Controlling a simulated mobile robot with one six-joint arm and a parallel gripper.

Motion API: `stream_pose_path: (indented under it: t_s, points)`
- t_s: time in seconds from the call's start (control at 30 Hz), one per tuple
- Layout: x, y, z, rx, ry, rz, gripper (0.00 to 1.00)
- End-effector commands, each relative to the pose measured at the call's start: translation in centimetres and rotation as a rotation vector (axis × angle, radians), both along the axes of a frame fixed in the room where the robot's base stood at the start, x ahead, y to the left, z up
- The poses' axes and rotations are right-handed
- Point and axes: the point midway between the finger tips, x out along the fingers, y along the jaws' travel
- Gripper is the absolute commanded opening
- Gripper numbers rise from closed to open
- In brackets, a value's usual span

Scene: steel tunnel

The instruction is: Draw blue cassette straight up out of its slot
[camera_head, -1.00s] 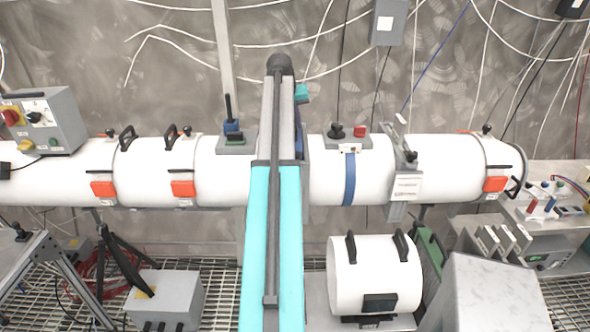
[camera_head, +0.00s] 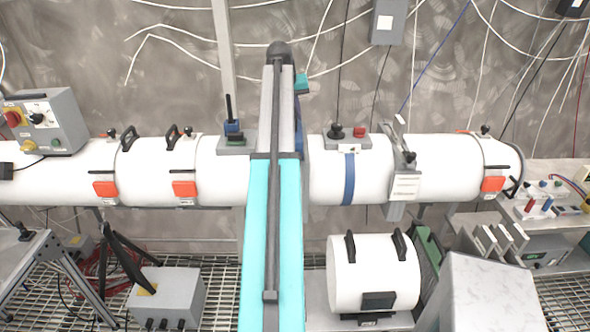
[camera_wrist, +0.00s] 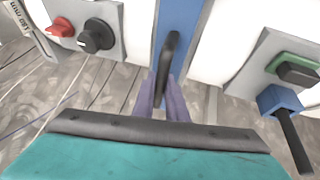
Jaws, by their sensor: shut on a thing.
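In the wrist view the blue cassette (camera_wrist: 183,25) is a flat blue strip between white tube sections, with a black bar handle (camera_wrist: 168,55) on it. My gripper (camera_wrist: 161,95) is shut on this handle, with one purplish finger on each side. In the head view my teal and grey arm covers most of that spot. Only a narrow dark blue strip (camera_head: 303,170), probably the cassette's edge, shows to the right of my arm. I cannot tell how deep the cassette sits in its slot.
A grey box with red and black knobs (camera_wrist: 85,30) stands on one side of the cassette. A box with a green block and a blue lever block (camera_wrist: 280,100) stands on the other. A blue band (camera_head: 349,178) circles the white tube. A white cylinder (camera_head: 372,270) sits below.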

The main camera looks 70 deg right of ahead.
Motion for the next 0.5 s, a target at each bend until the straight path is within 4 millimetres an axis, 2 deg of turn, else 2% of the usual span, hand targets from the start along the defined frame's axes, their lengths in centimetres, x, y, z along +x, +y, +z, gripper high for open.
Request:
stream_pose_path:
  t_s: [0.5]
  points:
    - [-0.09,-0.08,0.74,-0.002,0.0,-0.001,0.0]
